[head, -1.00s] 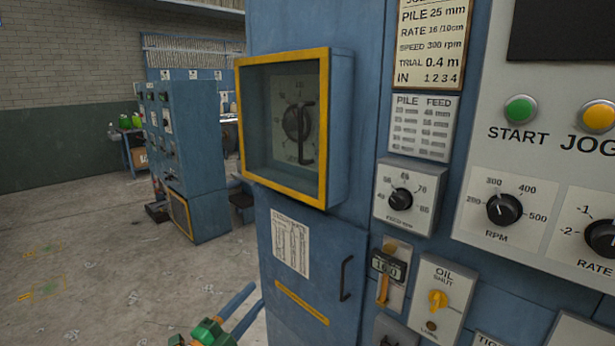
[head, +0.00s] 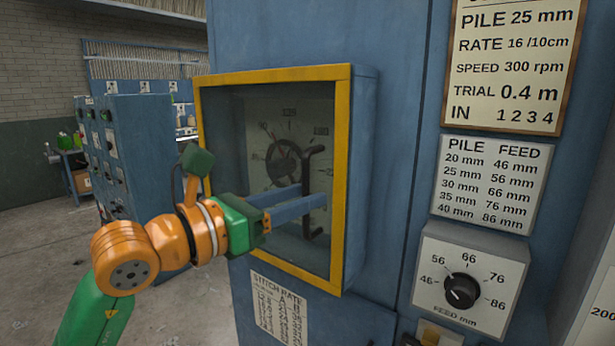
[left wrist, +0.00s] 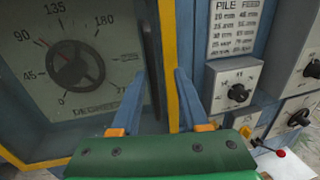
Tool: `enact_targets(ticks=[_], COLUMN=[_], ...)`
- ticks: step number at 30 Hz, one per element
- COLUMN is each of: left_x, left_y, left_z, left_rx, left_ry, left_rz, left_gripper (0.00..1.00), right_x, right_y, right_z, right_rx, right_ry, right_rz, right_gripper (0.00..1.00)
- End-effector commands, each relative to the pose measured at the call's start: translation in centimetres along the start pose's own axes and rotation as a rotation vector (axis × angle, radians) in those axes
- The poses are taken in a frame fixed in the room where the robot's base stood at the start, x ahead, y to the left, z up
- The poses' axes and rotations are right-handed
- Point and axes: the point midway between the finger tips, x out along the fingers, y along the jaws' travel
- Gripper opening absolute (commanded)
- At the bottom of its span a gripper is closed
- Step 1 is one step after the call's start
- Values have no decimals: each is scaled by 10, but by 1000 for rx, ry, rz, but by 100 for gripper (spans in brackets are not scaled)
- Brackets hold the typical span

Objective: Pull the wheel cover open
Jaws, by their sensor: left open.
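The wheel cover (head: 341,180) is a yellow-framed, see-through front on a blue box and looks closed. Behind its pane is a dark wheel (head: 283,163) on a degree dial, also seen in the left wrist view (left wrist: 76,62). A black upright bar handle (head: 314,164) stands at the right part of the pane. My left gripper (head: 312,194) is open in front of the cover, its two blue fingers reaching to the handle. The handle seems to lie between the fingertips; I cannot tell whether they touch it. My right gripper is in neither view.
A feed knob panel (head: 486,246) and a pile-feed chart (head: 530,186) are right of the cover. A stitch rate sheet (head: 279,312) is below it. Another blue cabinet (head: 150,150) stands behind at the left, with open floor before it.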

Motion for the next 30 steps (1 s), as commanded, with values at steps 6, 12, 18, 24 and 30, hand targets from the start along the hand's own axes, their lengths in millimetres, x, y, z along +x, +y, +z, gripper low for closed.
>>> enact_targets(ticks=[6,12,18,24,30], left_x=[21,22,22,22,22], left_y=[0,0,0,0,0], left_z=[1,-1,-1,-1,-1], left_rx=[-3,-3,-4,-4,-4], left_ry=[0,0,0,0,0], left_rz=[0,0,-1,-1,-1], left_gripper=[45,42,0,0,0], right_x=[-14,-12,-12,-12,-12], right_y=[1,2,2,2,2], right_z=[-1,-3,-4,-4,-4], right_rx=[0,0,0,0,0], right_ry=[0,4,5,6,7], right_rz=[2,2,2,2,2], right_gripper=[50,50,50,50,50])
